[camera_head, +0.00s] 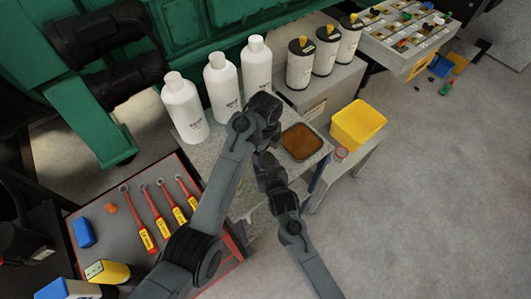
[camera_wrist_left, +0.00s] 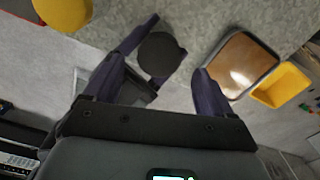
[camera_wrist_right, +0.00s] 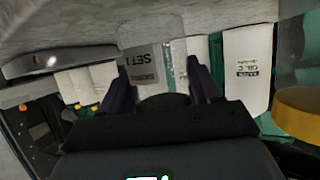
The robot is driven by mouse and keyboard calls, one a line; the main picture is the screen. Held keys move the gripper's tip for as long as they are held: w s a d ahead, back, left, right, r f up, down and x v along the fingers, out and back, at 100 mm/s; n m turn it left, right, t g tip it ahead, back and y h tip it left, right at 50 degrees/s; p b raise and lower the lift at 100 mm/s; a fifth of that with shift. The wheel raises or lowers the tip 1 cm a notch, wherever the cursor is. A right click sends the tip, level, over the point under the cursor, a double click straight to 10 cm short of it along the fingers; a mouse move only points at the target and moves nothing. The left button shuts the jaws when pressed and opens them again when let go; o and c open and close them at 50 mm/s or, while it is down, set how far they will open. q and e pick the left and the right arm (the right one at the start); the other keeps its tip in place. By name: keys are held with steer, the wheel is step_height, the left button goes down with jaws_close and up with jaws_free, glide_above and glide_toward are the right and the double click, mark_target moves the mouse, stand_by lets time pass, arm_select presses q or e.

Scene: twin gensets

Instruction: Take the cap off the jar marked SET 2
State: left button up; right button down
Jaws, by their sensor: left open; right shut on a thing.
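A clear jar (camera_wrist_right: 150,52) with a pale label stands between the fingers of my right gripper (camera_wrist_right: 159,68), upside down in the right wrist view. The label seems to read SET 1, but the last character is hard to tell. My right gripper is shut on this jar.
White bottles (camera_head: 220,82) stand at the back of the bench, with dark-topped canisters (camera_head: 327,48) to their right. A tray of brown liquid (camera_head: 301,142) and a yellow bin (camera_head: 357,125) are right of my grippers. Red-handled tools (camera_head: 157,203) lie at left.

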mark_target(265, 158)
arm_select(q)
steer(key=shift+r+m, duration=0.3)
steer(key=shift+r, duration=0.55)
steer(key=shift+c, duration=0.2)
step_height(265, 158, up, 2)
steer(key=m, duration=0.2)
steer(key=shift+r+m, duration=0.25)
steer(key=shift+m, duration=0.15)
steer(key=shift+f, duration=3.85)
steer(key=c, duration=1.2)
steer(key=shift+o, duration=0.2)
steer(key=n, duration=0.3)
